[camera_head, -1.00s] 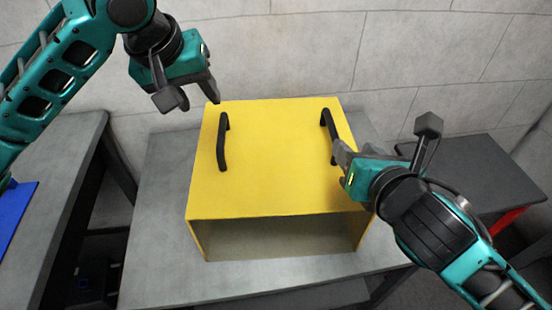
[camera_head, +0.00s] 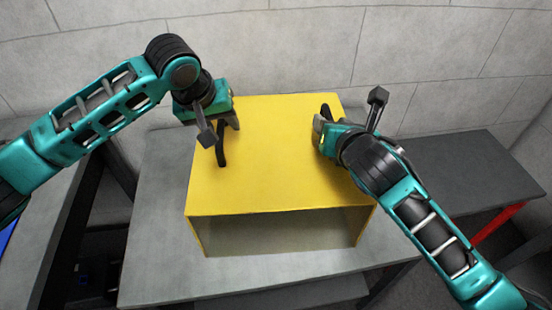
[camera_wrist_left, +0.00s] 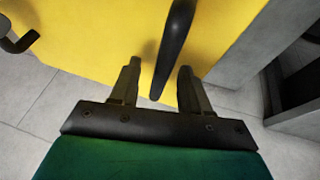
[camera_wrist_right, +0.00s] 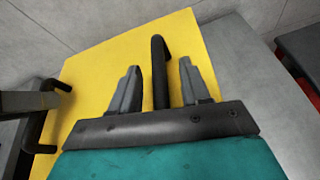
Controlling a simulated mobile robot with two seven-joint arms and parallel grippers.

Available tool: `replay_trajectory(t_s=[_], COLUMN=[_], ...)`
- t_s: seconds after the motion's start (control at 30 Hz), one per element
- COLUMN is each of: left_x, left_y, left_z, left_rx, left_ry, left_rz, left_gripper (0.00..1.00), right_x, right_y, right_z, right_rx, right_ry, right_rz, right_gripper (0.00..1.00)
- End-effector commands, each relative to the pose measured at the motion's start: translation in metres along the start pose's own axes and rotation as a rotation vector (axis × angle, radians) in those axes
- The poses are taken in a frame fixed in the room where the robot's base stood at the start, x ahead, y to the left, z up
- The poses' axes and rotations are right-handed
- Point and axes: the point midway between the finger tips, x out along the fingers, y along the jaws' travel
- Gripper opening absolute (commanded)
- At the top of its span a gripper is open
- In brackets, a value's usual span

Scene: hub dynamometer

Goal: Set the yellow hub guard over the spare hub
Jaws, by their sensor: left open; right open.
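The yellow hub guard (camera_head: 270,180) is a box with an open front, standing on a grey table. It has two black handles on top, a left handle (camera_head: 221,150) and a right handle (camera_head: 325,111). My left gripper (camera_head: 226,124) is open at the left handle; in the left wrist view its fingers (camera_wrist_left: 157,80) stand either side of the handle bar (camera_wrist_left: 174,45). My right gripper (camera_head: 318,132) is open at the right handle; in the right wrist view its fingers (camera_wrist_right: 159,82) stand either side of that bar (camera_wrist_right: 158,60). I see no spare hub.
The grey table (camera_head: 160,220) has bare room left of and in front of the guard. A darker table with a red part (camera_head: 490,228) stands at the right. Another table with a blue item (camera_head: 6,235) is at the left. A block wall (camera_head: 290,45) rises behind.

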Motion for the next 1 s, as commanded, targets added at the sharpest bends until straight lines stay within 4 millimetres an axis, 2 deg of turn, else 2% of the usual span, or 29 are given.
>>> replay_trajectory(t_s=[0.13, 0.43, 0.9, 1.0], left_x=[0.0076, 0.0088, 0.0083, 0.0083], left_y=[0.0002, -0.0001, -0.0002, -0.0003], left_z=[0.0002, 0.0002, -0.0001, -0.0001], left_rx=[0.0, 0.001, 0.0, 0.0], left_ry=[0.0, 0.0, 0.001, 0.001], left_rz=[0.001, 0.0, 0.0, 0.0], left_gripper=[0.47, 0.47, 0.02, 0.0], right_x=[0.0075, 0.0085, 0.0082, 0.0082], right_y=[0.0001, 0.0002, 0.0001, 0.0001], right_z=[0.0005, 0.0004, 0.0, 0.0], right_rx=[0.001, 0.0, 0.0, 0.0], right_ry=[-0.001, -0.001, 0.0, 0.0], right_rz=[0.001, 0.001, 0.001, 0.0], right_gripper=[0.47, 0.47, 0.02, 0.0])
